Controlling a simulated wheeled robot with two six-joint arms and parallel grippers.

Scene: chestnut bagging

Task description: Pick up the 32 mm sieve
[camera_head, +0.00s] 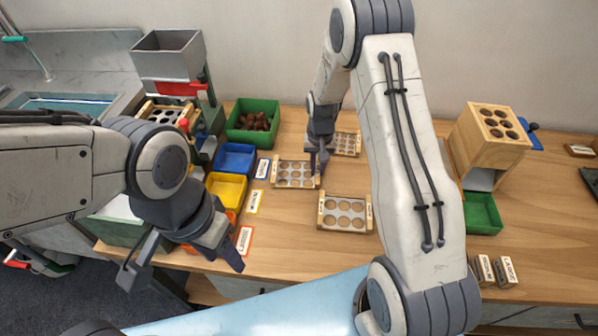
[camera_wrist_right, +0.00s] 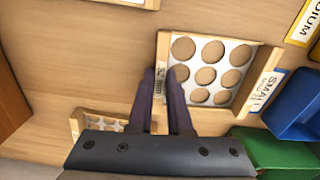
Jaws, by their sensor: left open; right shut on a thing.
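The 32 mm sieve (camera_head: 296,185) is a wooden-framed tray with a light plate of round holes, lying on the table in the middle. In the right wrist view its near end bar (camera_wrist_right: 164,52) carries a "32 mm" label. My right gripper (camera_head: 318,168) is shut on that end bar; its two dark fingers (camera_wrist_right: 167,92) sit on either side of it. The sieve appears to rest on the table. My left gripper (camera_head: 184,266) is open and empty, in front of the table's left front edge.
A sieve with larger holes (camera_head: 344,223) lies in front and a finer one (camera_head: 347,143) behind. Blue (camera_head: 234,158), yellow (camera_head: 227,187) and green (camera_head: 252,110) bins stand left, the green one holding chestnuts. A wooden box (camera_head: 489,140) with holes stands right.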

